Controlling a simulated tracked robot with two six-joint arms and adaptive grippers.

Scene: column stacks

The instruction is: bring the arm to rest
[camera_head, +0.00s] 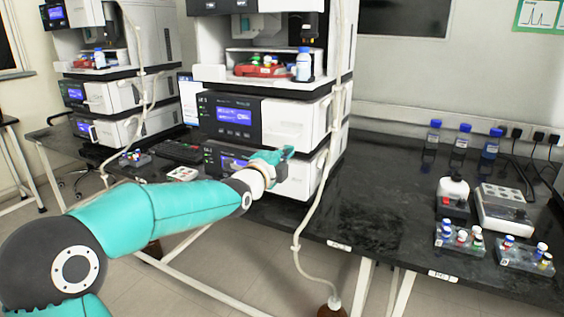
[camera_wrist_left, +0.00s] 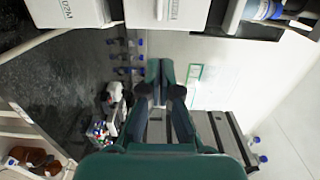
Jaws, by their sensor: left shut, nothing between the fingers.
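My left arm (camera_head: 160,210) is covered in teal and reaches in from the lower left of the head view, stretched toward the middle stack. My left gripper (camera_head: 272,160) is in front of the lower modules of that stack, and whether it touches them I cannot tell. In the left wrist view the two fingers (camera_wrist_left: 160,75) are close together with nothing between them. My right gripper is in neither view.
The middle column stack (camera_head: 265,120) stands on the black bench (camera_head: 370,210), with another stack (camera_head: 110,95) at the left. Blue-capped bottles (camera_head: 461,140), vial racks (camera_head: 460,238) and a white device (camera_head: 505,208) are on the right. The bench between is clear. A white tube (camera_head: 318,200) hangs in front.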

